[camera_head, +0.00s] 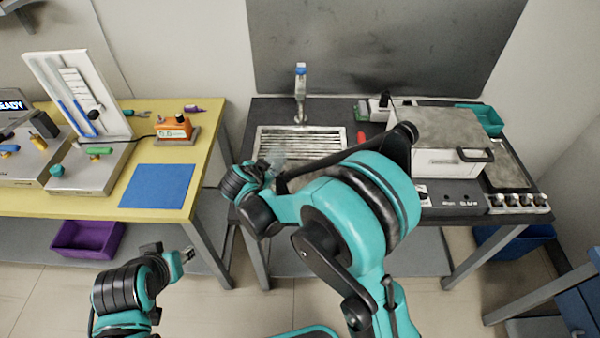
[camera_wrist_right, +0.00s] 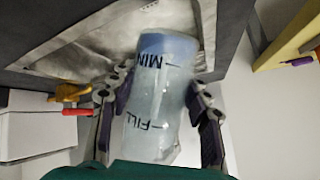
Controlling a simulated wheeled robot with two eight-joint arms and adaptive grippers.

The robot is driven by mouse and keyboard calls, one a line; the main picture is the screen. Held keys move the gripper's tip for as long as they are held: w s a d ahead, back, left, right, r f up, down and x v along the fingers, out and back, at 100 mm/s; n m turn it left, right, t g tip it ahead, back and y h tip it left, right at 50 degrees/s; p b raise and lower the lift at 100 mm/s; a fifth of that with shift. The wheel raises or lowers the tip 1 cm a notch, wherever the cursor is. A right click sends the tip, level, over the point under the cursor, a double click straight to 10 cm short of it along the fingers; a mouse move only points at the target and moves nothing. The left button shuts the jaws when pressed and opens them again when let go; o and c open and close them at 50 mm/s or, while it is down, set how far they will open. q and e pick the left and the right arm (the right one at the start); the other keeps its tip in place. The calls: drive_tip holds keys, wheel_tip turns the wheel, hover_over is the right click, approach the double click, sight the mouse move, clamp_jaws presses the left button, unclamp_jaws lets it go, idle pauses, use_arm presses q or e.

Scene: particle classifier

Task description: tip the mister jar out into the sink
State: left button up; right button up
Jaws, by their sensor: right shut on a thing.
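The mister jar (camera_wrist_right: 160,115) is clear, with the marks MIN and FILL on its side and a blue tint at its far end. My right gripper (camera_wrist_right: 158,90) is shut on it, one finger on each side. In the head view the jar (camera_head: 273,158) is a faint clear shape at my right gripper, over the sink's near left part. The sink (camera_head: 318,139) is a ribbed metal basin in the dark bench, partly behind my right arm; it also shows in the right wrist view (camera_wrist_right: 65,45). My left gripper (camera_head: 187,255) is apart from everything, low in front of the yellow table; its jaws are too small to judge.
A tap (camera_head: 300,95) stands behind the sink. A grey-topped white box (camera_head: 440,140) stands to the right on the bench. The yellow table (camera_head: 135,212) at left holds a blue mat (camera_head: 157,186) and an orange device (camera_head: 174,128). A gap separates table and bench.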

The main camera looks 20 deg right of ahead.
drive_tip(key=shift+d+y, duration=0.2)
drive_tip(key=shift+y, duration=0.1)
drive_tip(key=shift+w+d+f+m+y+p, duration=0.1)
drive_tip(key=shift+d+f+m+y+p, duration=0.1)
drive_tip(key=shift+d+m+y+p, duration=0.15)
drive_tip(key=shift+a+f+m+g+y+p, duration=0.1)
drive_tip(key=shift+f+m+g+y+p, duration=0.15)
drive_tip(key=shift+g+y+p, duration=0.35)
use_arm(q)
drive_tip(key=shift+r, duration=1.25)
use_arm(e)
drive_tip(key=shift+a+f+y, duration=0.15)
drive_tip(key=shift+y, duration=0.5)
use_arm(q)
drive_tip(key=shift+r, duration=0.2)
use_arm(e)
drive_tip(key=shift+a+f+m+y, duration=0.15)
drive_tip(key=shift+m+y, duration=0.25)
drive_tip(key=shift+y, duration=0.3)
drive_tip(key=shift+f+m+g+y, duration=0.2)
drive_tip(key=shift+m+g+y, duration=0.1)
drive_tip(key=shift+y, duration=0.7)
use_arm(q)
drive_tip(key=shift+f+b, duration=0.35)
drive_tip(key=shift+f, duration=0.25)
use_arm(e)
drive_tip(key=shift+d+f+m+y, duration=0.15)
drive_tip(key=shift+d+m+y, duration=0.15)
drive_tip(key=shift+d+y, duration=0.4)
